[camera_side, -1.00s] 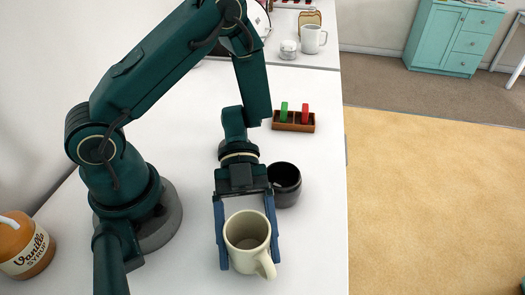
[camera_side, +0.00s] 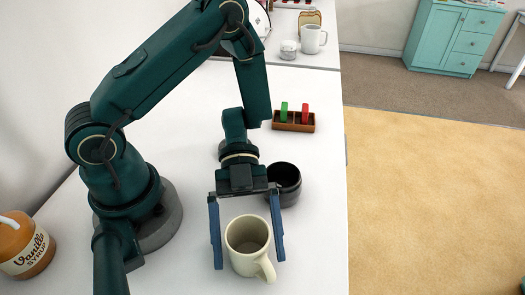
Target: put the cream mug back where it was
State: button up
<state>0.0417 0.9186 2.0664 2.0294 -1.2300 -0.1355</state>
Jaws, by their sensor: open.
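The cream mug (camera_side: 247,250) stands upright on the white counter, near the front, with its handle toward the lower right. It looks empty. My gripper (camera_side: 249,264) is open, with one blue finger on each side of the mug. There is a visible gap between each finger and the mug's sides. Nothing in view marks where the mug stood before.
A black cup (camera_side: 286,186) stands close behind the mug to the right. Farther back are a wooden holder (camera_side: 292,126) with a green and a red block, a white mug (camera_side: 312,40) and a glass jar (camera_side: 289,50). A vanilla syrup bottle (camera_side: 27,247) stands at left. The counter's right edge is near.

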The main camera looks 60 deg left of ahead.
jog(key=v, duration=1.1)
jog(key=shift+w+a, duration=0.1)
jog(key=w+t, duration=0.1)
jog(key=w, duration=0.1)
jog(key=w+d+n+t, duration=0.1)
jog(key=w+t, duration=0.1)
jog(key=w+d+r+t, duration=0.1)
jog(key=w+t, duration=0.1)
jog(key=shift+w+d, duration=0.1)
jog(key=shift+w, duration=0.25)
jog(key=w+a+r+n+t+y, duration=0.2)
jog(key=w+r+n+t+y, duration=0.3)
jog(key=w+t, duration=0.55)
jog(key=a+r+n+t+y, duration=0.3)
jog(key=a+r+n+y, duration=0.4)
jog(key=r+n, duration=0.1)
jog(key=s+d+f+n+g, duration=0.1)
jog(key=s+f+n+g, duration=0.1)
jog(key=s, duration=0.7)
jog(key=s+d+f+n+g, duration=0.2)
jog(key=s+n+g, duration=0.3)
jog(key=s, duration=0.5)
jog(key=shift+d+f+n, duration=0.2)
jog(key=shift+n, duration=0.9)
